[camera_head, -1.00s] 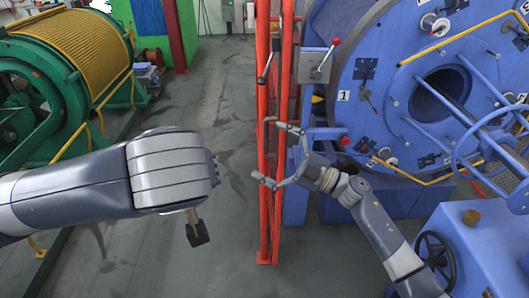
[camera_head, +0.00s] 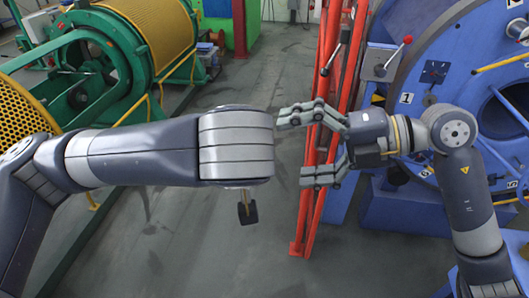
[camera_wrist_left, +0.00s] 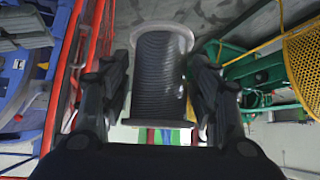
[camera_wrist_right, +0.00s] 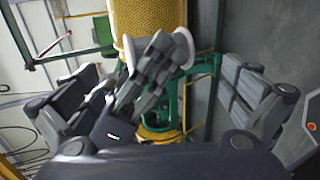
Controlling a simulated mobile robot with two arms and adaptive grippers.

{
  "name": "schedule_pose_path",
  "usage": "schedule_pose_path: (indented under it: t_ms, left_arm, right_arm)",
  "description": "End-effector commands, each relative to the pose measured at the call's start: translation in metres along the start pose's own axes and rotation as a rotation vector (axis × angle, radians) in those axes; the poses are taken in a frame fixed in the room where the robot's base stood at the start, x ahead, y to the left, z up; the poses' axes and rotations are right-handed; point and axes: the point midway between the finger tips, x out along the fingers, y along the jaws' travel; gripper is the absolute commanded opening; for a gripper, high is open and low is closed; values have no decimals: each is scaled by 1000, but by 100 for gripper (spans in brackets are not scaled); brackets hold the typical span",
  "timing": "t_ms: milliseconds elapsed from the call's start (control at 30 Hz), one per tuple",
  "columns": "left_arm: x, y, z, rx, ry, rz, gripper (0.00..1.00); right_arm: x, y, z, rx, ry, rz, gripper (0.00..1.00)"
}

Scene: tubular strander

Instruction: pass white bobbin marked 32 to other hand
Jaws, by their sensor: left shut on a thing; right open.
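The bobbin (camera_wrist_left: 160,75) has pale round flanges and dark windings. It sits between the fingers of my left gripper (camera_wrist_left: 160,95), which is shut on it, in the left wrist view. No number is readable on it. In the head view my left wrist hides the bobbin and most of that gripper. My right gripper (camera_head: 292,150) is open and empty, its fingers pointing left toward my left wrist. In the right wrist view, a left-gripper finger and a white flange of the bobbin (camera_wrist_right: 185,46) show between the open right fingers (camera_wrist_right: 165,90), apart from them.
A red barrier frame (camera_head: 325,130) stands just behind my right gripper. The blue strander (camera_head: 450,65) fills the right side. A green stand with a yellow drum (camera_head: 150,30) is at the upper left. Grey floor (camera_head: 265,80) between them is clear.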

Motion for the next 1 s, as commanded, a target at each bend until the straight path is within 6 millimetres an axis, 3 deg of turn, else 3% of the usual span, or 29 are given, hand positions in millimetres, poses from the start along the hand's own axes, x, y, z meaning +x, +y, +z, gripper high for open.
schedule_pose_path:
  t_ms: [200,400,800,867,1000]
  left_arm:
    - [-1,0,-1,-2,3,1,12]
    - [-1,0,-1,-2,3,1,12]
    - [-1,0,-1,-2,3,1,12]
    - [-1,0,-1,-2,3,1,12]
    - [-1,0,-1,-2,3,1,12]
  right_arm:
    - [42,1,-1,1,3,4,100]
    - [66,1,0,1,2,3,100]
    - [74,0,0,1,1,2,100]
    - [74,0,0,1,1,2,91]
    - [74,1,0,1,1,2,59]
